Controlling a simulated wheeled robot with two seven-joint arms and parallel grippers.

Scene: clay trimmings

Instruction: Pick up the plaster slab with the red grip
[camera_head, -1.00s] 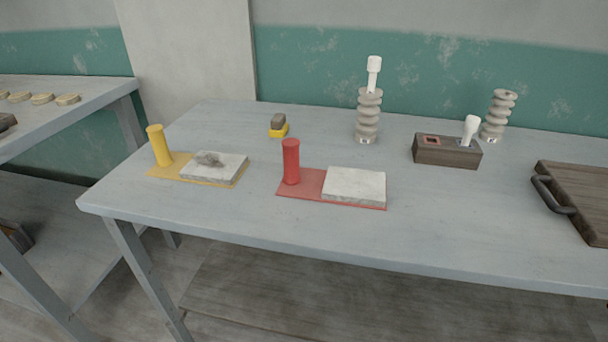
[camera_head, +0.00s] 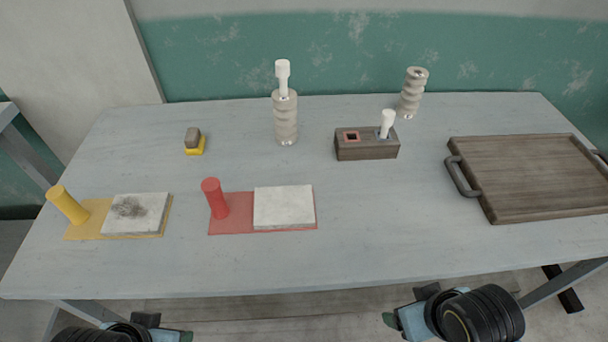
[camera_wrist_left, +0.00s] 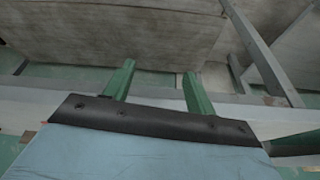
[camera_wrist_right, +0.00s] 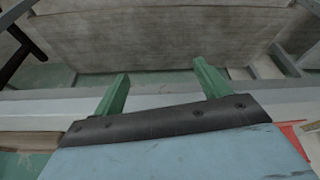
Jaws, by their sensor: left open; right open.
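The plaster slab with the red grip lies flat on the table: a pale square slab (camera_head: 284,207) on a red base plate (camera_head: 237,214), with an upright red cylinder grip (camera_head: 215,199) at its left end. To its left lies a similar one with a yellow grip (camera_head: 67,205), whose slab (camera_head: 136,213) carries a dark smudge. My left gripper (camera_wrist_left: 158,70) is open, its green fingers apart with nothing between them. My right gripper (camera_wrist_right: 160,70) is open and empty too. In the head view both are low at the bottom edge, in front of the table and clear of both slabs.
On the table (camera_head: 370,245) stand a grey ribbed column with a white top (camera_head: 285,110), a dark wooden block (camera_head: 366,145) holding a white piece, another ribbed column (camera_head: 412,93), and a small yellow-and-brown block (camera_head: 194,141). A wooden tray with handles (camera_head: 535,175) lies right. The front strip is clear.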

